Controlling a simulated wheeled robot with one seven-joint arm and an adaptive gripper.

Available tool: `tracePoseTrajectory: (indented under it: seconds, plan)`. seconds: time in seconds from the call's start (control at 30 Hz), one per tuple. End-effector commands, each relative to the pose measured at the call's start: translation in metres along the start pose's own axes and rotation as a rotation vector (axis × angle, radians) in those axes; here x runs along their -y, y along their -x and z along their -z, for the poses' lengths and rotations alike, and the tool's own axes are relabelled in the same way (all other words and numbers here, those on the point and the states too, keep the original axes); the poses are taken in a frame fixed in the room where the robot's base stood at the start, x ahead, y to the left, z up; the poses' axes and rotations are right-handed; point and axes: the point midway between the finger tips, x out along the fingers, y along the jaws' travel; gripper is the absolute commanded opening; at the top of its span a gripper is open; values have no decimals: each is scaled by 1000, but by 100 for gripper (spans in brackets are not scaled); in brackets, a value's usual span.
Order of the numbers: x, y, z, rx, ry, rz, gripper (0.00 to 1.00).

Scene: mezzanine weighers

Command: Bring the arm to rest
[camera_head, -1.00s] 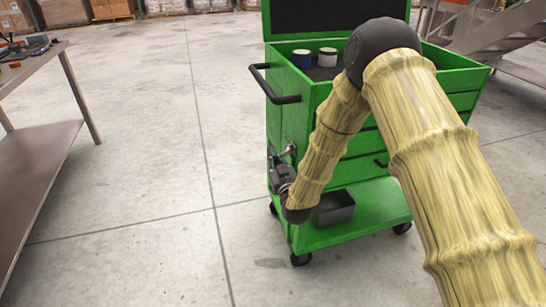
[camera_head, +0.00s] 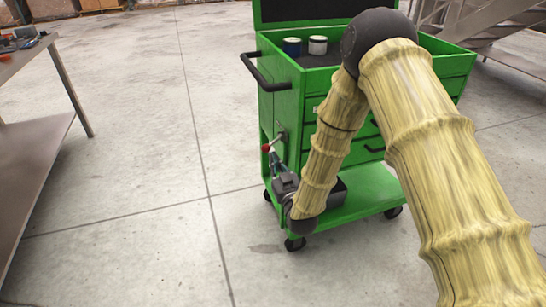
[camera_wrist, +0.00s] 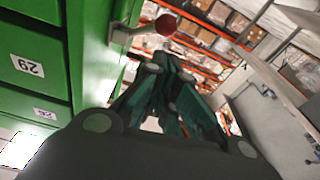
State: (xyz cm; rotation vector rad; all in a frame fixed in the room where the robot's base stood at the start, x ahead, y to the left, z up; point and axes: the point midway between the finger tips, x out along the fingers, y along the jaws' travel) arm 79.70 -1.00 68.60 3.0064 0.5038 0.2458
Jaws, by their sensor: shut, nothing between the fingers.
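My arm, in a yellow ribbed cover with dark joints, reaches forward on the right of the head view and bends down in front of the green tool trolley (camera_head: 384,203). My gripper (camera_head: 272,160) is at the end of the arm by the trolley's left side, small and partly unclear there. In the wrist view my gripper (camera_wrist: 172,62) fills the middle with its dark green fingers together and nothing between them. A red-knobbed lever (camera_wrist: 165,25) on the trolley's side is close to the fingers. Whether they touch it I cannot tell.
A metal table (camera_head: 40,150) stands at the left. The concrete floor (camera_head: 130,170) between is clear.

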Motion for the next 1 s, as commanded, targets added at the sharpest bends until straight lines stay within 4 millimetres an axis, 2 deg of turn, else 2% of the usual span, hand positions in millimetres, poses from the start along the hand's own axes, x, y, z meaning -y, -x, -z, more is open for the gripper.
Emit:
tracePoseTrajectory:
  seconds: [0.57, 0.67, 0.77, 0.87, 1.0]
  plan:
    - [-2, 5, 0, 1, 0, -1, 0]
    - [-2, 9, -7, 21, -3, -1, 0]
    - [-5, 24, -29, 94, -14, -1, 0]
    - [-9, 54, -66, 223, -34, -3, 0]
    - [-17, 112, -122, 442, -74, -14, 0]
